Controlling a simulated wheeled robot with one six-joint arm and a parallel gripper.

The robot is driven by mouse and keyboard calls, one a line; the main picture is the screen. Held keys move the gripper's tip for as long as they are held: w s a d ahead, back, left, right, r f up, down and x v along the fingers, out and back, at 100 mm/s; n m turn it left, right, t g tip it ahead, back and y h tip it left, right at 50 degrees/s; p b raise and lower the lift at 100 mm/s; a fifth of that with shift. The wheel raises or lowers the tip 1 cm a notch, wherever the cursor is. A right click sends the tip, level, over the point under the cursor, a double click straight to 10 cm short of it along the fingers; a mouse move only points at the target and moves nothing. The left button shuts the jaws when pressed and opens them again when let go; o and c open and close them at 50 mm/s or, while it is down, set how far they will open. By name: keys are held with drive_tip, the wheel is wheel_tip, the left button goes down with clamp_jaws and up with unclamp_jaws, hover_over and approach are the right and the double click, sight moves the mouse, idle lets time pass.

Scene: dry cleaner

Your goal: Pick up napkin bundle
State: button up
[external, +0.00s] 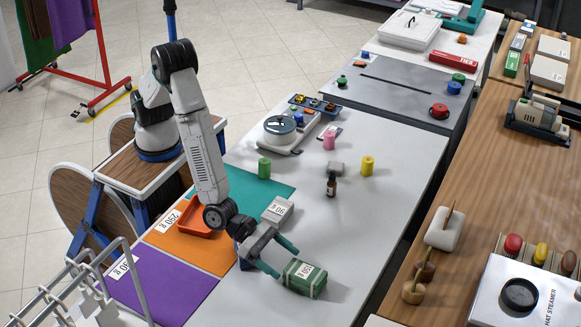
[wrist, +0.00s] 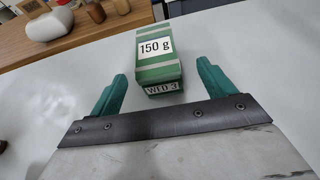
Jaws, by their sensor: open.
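A green bundle with pale stripes (external: 303,281), which I take as the napkin bundle, lies on the white table near its front edge. It carries a "150 g" label. In the wrist view the same bundle (wrist: 157,58) also shows a "WED 3" tag on its near end. My gripper (external: 284,262) is low over the table, open and empty, beside the bundle. In the wrist view its green fingers stand left and right of the bundle's near end, with a gap on each side. The bundle's underside is hidden.
A grey-white block labelled 90 (external: 278,209) and an orange tray (external: 200,217) stand behind my gripper. Teal, orange and purple mats (external: 160,283) line the left side. A dark bottle (external: 331,185) and green and yellow cylinders stand farther back. Table around the bundle is clear.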

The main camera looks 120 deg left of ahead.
sight(302, 273)
drive_tip(key=x, duration=0.7)
drive_tip(key=shift+a, duration=0.2)
drive_tip(key=c, duration=1.1)
